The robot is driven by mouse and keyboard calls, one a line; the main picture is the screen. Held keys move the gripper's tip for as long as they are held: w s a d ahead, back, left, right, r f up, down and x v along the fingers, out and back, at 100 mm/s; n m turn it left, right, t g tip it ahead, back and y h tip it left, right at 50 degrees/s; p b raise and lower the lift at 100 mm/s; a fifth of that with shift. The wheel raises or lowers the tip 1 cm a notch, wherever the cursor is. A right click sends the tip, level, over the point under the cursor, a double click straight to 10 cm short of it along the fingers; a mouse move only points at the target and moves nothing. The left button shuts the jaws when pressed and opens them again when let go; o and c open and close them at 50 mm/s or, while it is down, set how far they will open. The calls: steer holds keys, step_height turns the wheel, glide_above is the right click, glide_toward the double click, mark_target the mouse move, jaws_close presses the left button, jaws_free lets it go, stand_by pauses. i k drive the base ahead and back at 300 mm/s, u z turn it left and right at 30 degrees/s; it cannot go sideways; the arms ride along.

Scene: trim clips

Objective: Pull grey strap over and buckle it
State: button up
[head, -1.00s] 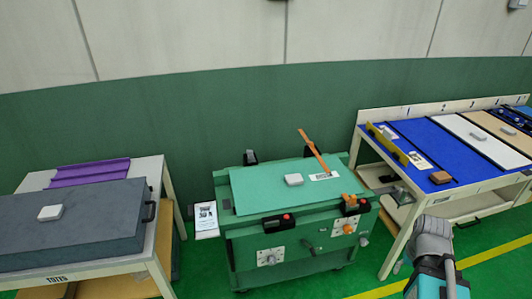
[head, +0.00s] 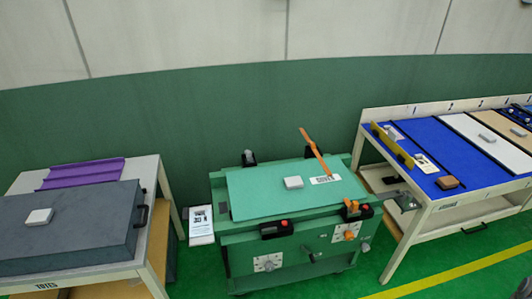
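I cannot make out a grey strap in the head view. An orange strap (head: 316,154) stands up, leaning, from the back right of a green case (head: 262,190). An orange piece (head: 351,207) sits by a black latch with a red button at the case's front right edge, apart from the strap. A second black latch (head: 277,228) with a red button is at the front left edge. A dark grey case (head: 70,236) lies on the left table with no strap visible on it. My gripper is not in view.
A white table (head: 150,172) with a purple folded piece (head: 84,173) stands left. A long bench with a blue surface (head: 445,150) stands right, holding a yellow rail (head: 392,145) and a brown block (head: 448,183). Green floor (head: 385,262) is clear in front of the bench.

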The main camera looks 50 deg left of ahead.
mark_target(248, 160)
steer(key=z, duration=1.05)
steer(key=k, duration=1.15)
steer(key=u, duration=1.75)
